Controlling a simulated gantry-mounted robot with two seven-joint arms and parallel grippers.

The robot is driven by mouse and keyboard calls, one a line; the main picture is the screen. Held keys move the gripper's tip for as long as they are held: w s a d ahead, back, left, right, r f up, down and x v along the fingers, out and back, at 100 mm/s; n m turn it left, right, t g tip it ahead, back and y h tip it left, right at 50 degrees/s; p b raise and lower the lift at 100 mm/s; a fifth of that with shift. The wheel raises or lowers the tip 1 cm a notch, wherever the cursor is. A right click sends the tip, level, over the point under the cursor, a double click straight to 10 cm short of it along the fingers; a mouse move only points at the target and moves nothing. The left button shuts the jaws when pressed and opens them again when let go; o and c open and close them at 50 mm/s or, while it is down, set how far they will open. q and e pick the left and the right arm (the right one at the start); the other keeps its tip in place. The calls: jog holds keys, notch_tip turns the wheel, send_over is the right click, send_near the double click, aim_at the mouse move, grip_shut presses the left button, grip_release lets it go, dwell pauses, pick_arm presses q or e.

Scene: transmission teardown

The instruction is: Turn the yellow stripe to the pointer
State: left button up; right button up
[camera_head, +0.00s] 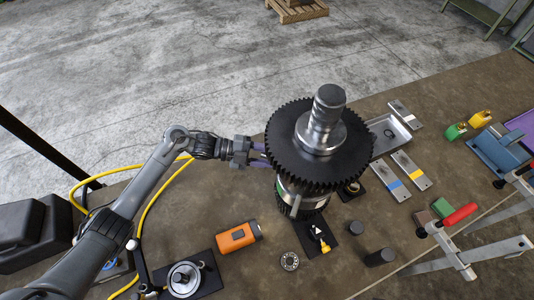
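A large dark toothed gear (286,165) with a steel shaft (325,115) stands upright in the middle of the table, with a smaller metal gear stack (300,198) below it. A small black stand with a yellow tip (323,243), perhaps the pointer, is at the foot of the stack. I see no yellow stripe on the gear or shaft from here. My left gripper (260,154) is at the gear's left edge, fingers pointing right. The gear partly hides its fingertips, so I cannot tell whether it touches or grips. My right gripper is not in view.
A yellow cable (151,202) runs behind my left arm.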

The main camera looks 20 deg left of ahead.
pick_arm(q)
jog(key=shift+d, duration=0.1)
grip_shut()
dwell(0.3)
